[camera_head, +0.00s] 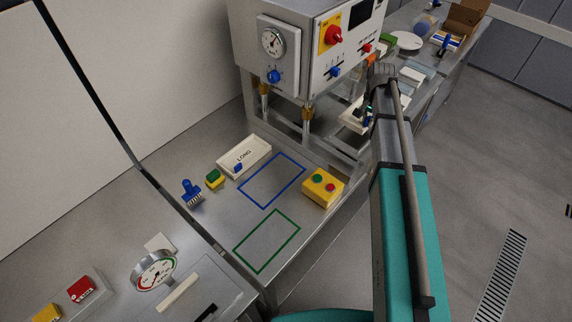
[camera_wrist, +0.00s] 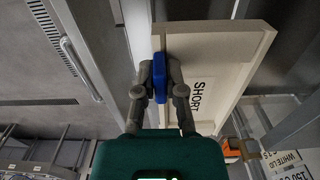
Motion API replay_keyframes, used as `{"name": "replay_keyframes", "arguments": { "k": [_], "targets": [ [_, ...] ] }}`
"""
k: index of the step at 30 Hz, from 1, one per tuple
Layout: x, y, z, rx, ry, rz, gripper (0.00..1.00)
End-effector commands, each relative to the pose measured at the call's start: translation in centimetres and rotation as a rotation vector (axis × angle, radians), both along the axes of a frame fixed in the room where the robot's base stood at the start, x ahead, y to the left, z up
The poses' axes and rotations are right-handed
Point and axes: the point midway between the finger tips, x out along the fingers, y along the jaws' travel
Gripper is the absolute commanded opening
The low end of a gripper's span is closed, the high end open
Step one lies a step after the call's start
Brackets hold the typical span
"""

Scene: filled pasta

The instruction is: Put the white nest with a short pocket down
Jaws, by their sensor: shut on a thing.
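The white nest marked SHORT (camera_wrist: 225,75) fills the upper right of the wrist view, tilted in the picture. My gripper (camera_wrist: 160,78) is shut on its blue grip tab (camera_wrist: 167,75) at the nest's near edge. In the head view a pale part of what looks like this nest (camera_head: 350,120) shows beside my arm, by the machine's right leg. My arm hides most of it and the fingers. Whether the nest touches a surface under it I cannot tell. A similar white nest marked LONG (camera_head: 244,157) lies on the steel bench.
The bench (camera_head: 222,222) has empty blue (camera_head: 272,180) and green (camera_head: 267,240) outlined rectangles. A yellow button box (camera_head: 322,187) stands right of the blue one. The machine (camera_head: 310,45) stands behind. A blue brush (camera_head: 191,192) and a green-topped block (camera_head: 214,179) lie left.

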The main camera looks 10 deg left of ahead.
Motion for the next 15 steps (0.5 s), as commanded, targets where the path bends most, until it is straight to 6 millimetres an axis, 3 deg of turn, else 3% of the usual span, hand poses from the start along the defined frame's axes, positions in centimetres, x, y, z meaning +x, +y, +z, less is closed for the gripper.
{"name": "replay_keyframes", "arguments": {
  "k": [1,6,15],
  "targets": [
    [0.0,0.0,1.1,0.000,0.000,0.000,0.00],
    [0.0,0.0,2.1,0.000,0.000,0.000,0.00],
    [0.0,0.0,2.0,0.000,0.000,0.000,0.00]
  ]
}}
